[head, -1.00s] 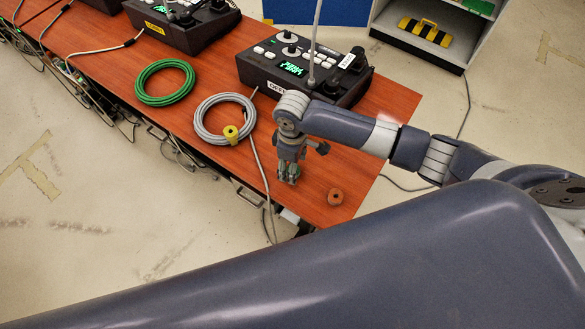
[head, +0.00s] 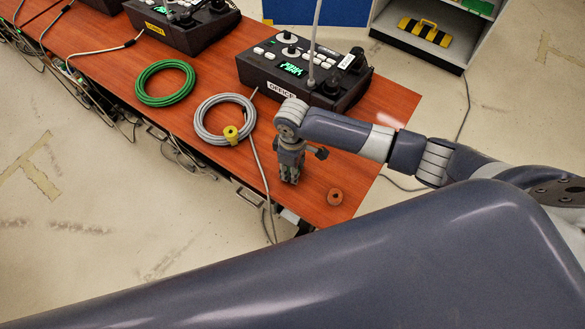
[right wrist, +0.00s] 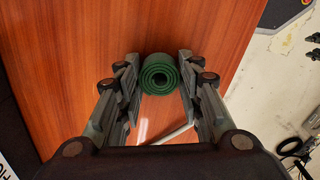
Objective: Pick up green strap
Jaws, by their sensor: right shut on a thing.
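The green strap (right wrist: 160,73) is a small rolled-up coil. In the right wrist view it sits between the two fingers of my right gripper (right wrist: 160,85), near their tips, with its spiral end facing the camera. My right gripper is shut on it, low over the wooden table (right wrist: 200,25). In the head view my right gripper (head: 289,177) points down near the table's front edge, and its fingers hide the strap. I cannot tell whether the strap touches the table. My left gripper is not in view.
An orange-brown roll (head: 335,196) lies just right of the gripper. A grey cable coil (head: 203,128) with a yellow spool (head: 231,133) and a green cable coil (head: 148,97) lie to the left. A black paging phone (head: 325,88) stands behind.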

